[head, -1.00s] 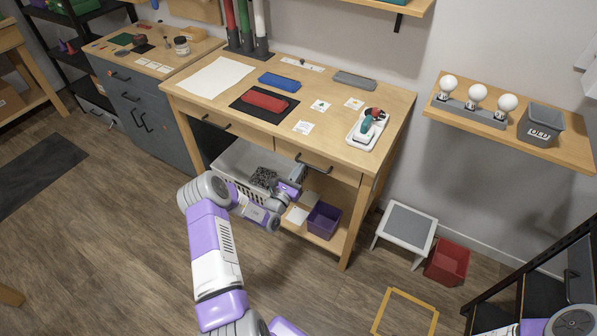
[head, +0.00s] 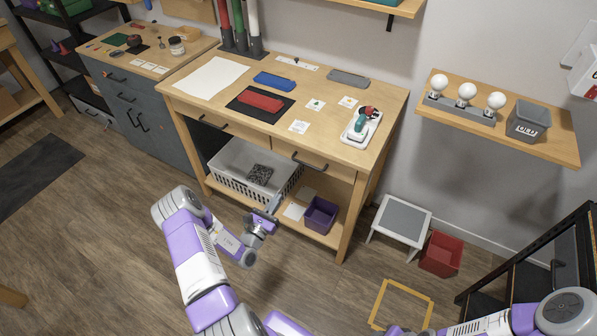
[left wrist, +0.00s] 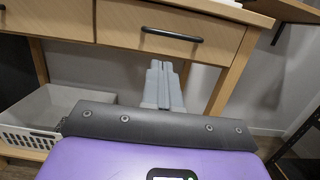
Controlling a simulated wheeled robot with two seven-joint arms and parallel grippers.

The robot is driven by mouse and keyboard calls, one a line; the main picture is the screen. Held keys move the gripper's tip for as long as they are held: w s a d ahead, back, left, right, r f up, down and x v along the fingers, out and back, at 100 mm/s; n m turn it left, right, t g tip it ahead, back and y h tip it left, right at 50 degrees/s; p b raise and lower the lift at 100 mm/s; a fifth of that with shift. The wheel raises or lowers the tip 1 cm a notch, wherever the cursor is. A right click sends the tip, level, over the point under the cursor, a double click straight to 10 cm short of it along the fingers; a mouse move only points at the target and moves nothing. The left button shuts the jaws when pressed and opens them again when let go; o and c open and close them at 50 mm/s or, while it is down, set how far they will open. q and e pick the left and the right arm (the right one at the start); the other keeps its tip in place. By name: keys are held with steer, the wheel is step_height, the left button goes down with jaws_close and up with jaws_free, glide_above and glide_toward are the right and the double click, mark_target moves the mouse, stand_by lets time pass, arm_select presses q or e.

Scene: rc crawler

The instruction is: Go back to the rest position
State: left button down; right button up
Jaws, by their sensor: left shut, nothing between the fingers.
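My left gripper (head: 272,207) is shut and empty, in front of the workbench's lower shelf. In the left wrist view its grey fingers (left wrist: 163,84) are together, with nothing between them, below a drawer front. My left arm comes in from the bottom of the head view and is bent at the elbow. Part of my right arm shows along the bottom right edge; its gripper is not visible.
A white basket (head: 228,182) holding a dark patterned block (head: 259,174) and a purple bin (head: 320,215) stand on the workbench's lower shelf (head: 333,238). A grey-topped stool (head: 404,220) and red bin (head: 441,254) stand right. Open floor lies left.

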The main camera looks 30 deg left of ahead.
arm_select(q)
steer(key=d+f+m+g+h, duration=0.1)
steer(key=d+m+g+h, duration=0.5)
steer(key=d+h, duration=0.85)
steer(key=s+d+f+m+g+h, duration=0.1)
steer(key=s+d+m+g, duration=0.3)
steer(key=d, duration=0.3)
steer(key=s+d+f+m+g, duration=0.1)
steer(key=s+d+m+g, duration=0.25)
steer(key=d, duration=0.35)
steer(key=s+d+f+m+g+y, duration=0.1)
steer(key=s+f+m+g+y, duration=0.2)
steer(key=s+m+g, duration=0.3)
steer(key=s+d+f+m+g+y, duration=0.2)
steer(key=s+f+m+g+y, duration=0.15)
steer(key=s+m, duration=0.4)
steer(key=w+m+t+y, duration=0.1)
steer(key=m, duration=0.1)
steer(key=w+a+m+t+y, duration=0.1)
steer(key=m, duration=0.1)
steer(key=w+m+t+y, duration=0.1)
steer(key=m, duration=0.2)
steer(key=shift+a+r, duration=0.1)
steer(key=shift+a, duration=0.2)
